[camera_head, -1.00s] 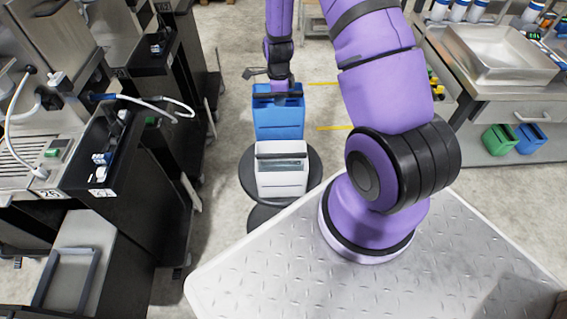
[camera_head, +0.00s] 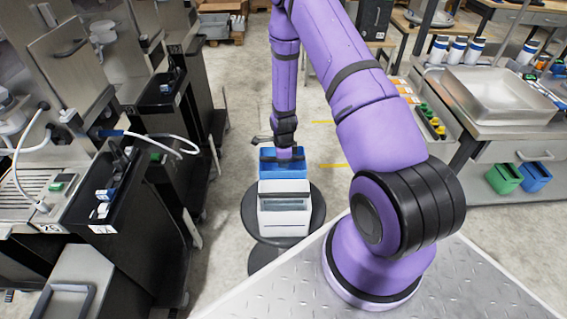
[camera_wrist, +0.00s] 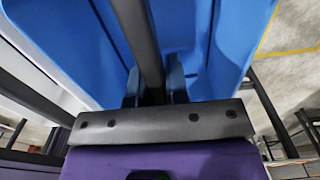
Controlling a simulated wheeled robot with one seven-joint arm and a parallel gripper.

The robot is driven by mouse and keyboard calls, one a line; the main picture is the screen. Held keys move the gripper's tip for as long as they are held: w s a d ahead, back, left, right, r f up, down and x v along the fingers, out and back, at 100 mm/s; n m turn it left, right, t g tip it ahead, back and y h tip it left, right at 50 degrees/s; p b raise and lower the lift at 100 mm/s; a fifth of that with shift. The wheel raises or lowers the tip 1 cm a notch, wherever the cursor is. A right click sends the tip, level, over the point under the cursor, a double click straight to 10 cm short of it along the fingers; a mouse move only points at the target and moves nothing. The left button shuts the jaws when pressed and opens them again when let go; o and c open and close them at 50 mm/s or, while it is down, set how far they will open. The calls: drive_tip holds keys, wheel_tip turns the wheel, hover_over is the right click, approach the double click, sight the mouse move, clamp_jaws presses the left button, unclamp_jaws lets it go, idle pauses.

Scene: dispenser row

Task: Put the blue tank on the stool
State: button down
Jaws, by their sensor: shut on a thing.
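The blue tank (camera_head: 282,163) is at the far side of the round dark stool (camera_head: 318,212), just behind a white tank (camera_head: 285,214) that stands on the stool. My gripper (camera_head: 284,156) is above the blue tank and shut on its dark handle bar. In the wrist view the blue tank (camera_wrist: 225,40) fills the upper middle, with its bar between my fingers (camera_wrist: 155,85). The white tank hides the lower part of the blue tank, so I cannot tell whether its base touches the stool.
Dark dispenser cabinets (camera_head: 150,215) line the left. A bench with a steel sink (camera_head: 500,92) is on the right, with a green tank (camera_head: 503,178) and another blue tank (camera_head: 535,176) under it. Floor beyond the stool is clear.

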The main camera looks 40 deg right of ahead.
drive_tip(key=shift+f, duration=0.45)
drive_tip(key=c, duration=1.1)
unclamp_jaws()
